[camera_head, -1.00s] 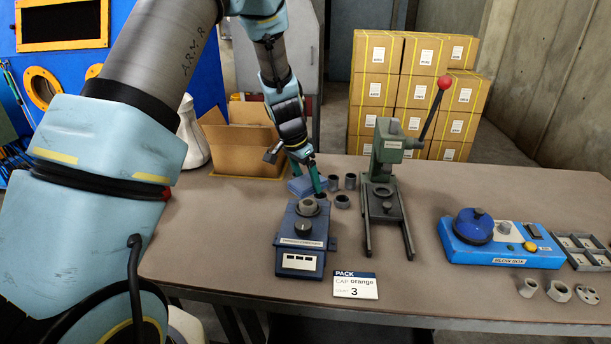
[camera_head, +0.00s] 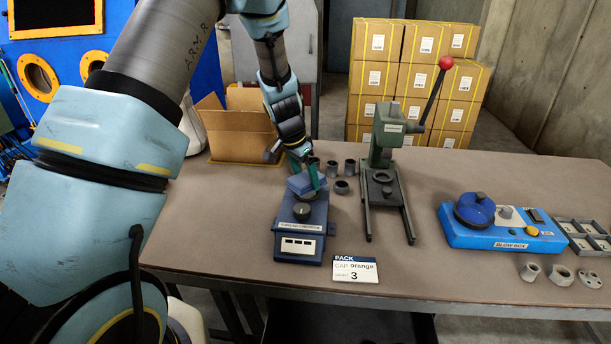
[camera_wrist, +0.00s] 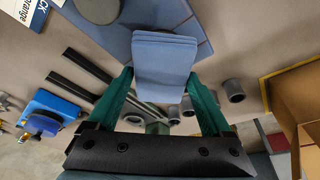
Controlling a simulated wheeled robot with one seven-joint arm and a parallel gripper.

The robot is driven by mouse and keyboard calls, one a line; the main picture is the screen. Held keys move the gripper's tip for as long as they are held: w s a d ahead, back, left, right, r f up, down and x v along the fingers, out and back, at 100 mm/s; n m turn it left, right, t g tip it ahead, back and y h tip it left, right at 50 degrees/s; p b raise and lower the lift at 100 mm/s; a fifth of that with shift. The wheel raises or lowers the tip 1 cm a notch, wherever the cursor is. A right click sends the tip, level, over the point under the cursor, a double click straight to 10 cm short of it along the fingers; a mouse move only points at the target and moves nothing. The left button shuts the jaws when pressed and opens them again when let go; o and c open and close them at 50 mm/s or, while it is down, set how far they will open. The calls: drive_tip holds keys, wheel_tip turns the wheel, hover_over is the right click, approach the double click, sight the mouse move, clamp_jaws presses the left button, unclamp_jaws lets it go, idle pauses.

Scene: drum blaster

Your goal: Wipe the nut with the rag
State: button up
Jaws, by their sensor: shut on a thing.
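A folded blue rag (camera_head: 301,185) is between the fingers of my gripper (camera_head: 304,178), which is shut on it. The rag appears above the rear of a blue device (camera_head: 300,228) with a dark front knob. It also shows in the wrist view (camera_wrist: 165,62), between the teal fingers. Whether the rag touches the device or anything on it cannot be told. A hexagonal grey part, which looks like a nut (camera_head: 560,275), lies at the front right of the table, apart from my gripper. The grey round part on the device's rear is hidden behind the rag.
A green lever press (camera_head: 385,150) stands right of the device, with several grey rings and cylinders (camera_head: 341,187) between. A blue blow box (camera_head: 500,228) and a grey divided tray (camera_head: 582,236) are at right. A PACK card (camera_head: 355,269) is at the front.

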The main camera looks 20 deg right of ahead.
drive_tip(key=shift+f+b, duration=0.3)
drive_tip(key=shift+f, duration=0.05)
drive_tip(key=shift+a, duration=0.1)
drive_tip(key=shift+s+a+b, duration=0.2)
drive_tip(key=shift+a+b, duration=0.2)
drive_tip(key=shift+a, duration=0.1)
drive_tip(key=shift+s+a+b, duration=0.15)
drive_tip(key=shift+a+b, duration=0.2)
drive_tip(key=shift+a, duration=0.1)
drive_tip(key=shift+r, duration=0.1)
drive_tip(key=shift+w+d+p, duration=0.25)
drive_tip(key=shift+d, duration=0.45)
drive_tip(key=shift+w+d+p, duration=0.2)
drive_tip(key=shift+d+p, duration=0.05)
drive_tip(key=shift+d, duration=0.45)
drive_tip(key=shift+w+d+p, duration=0.25)
drive_tip(key=shift+d, duration=0.45)
